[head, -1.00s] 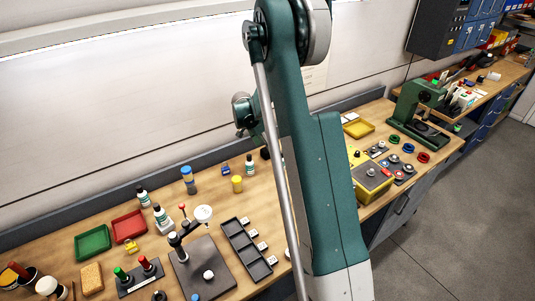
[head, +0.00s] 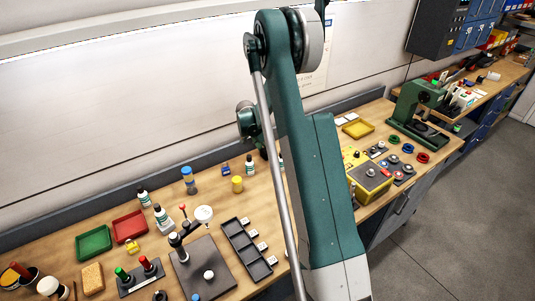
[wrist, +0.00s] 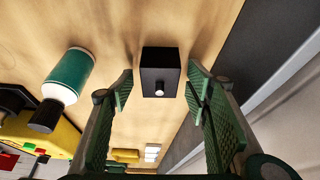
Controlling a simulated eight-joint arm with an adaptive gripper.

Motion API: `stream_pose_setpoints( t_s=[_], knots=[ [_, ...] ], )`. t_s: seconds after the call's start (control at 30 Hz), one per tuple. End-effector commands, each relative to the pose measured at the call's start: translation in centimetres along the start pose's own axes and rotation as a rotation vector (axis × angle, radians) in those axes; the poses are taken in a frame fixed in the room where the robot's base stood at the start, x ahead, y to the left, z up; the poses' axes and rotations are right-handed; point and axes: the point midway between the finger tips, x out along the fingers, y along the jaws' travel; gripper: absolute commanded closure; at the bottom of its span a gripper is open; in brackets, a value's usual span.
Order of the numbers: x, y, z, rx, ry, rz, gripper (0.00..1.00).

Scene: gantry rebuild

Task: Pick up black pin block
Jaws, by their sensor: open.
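The black pin block (wrist: 160,60) stands on the wooden bench in the wrist view, a dark box with a small pale pin on its near face. My gripper (wrist: 160,88) is open, with one green ribbed finger on each side of the block's near end. Gaps show between the block and both fingers, and nothing is held. In the head view my arm hides the gripper, and I cannot make out the block clearly there.
A white bottle with a green label (wrist: 70,78) stands left of the block in the wrist view. A yellow box (wrist: 60,135) is below it. The bench's dark back strip (wrist: 225,60) runs to the right. Bare wood surrounds the block.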

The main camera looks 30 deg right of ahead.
Motion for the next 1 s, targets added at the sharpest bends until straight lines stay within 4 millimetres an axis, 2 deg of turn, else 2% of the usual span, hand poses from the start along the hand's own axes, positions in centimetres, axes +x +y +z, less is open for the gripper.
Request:
stream_pose_setpoints(
  t_s=[0.13, 0.67, 0.93, 1.0],
  knots=[
    [0.51, 0.01, 0.01, 0.000, 0.000, 0.000, 0.52],
    [0.53, 0.01, 0.00, 0.000, 0.000, 0.000, 0.52],
    [0.52, 0.01, 0.00, 0.000, 0.000, 0.000, 0.87],
    [0.50, 0.01, -0.02, 0.000, 0.000, 0.000, 0.88]
  ],
)
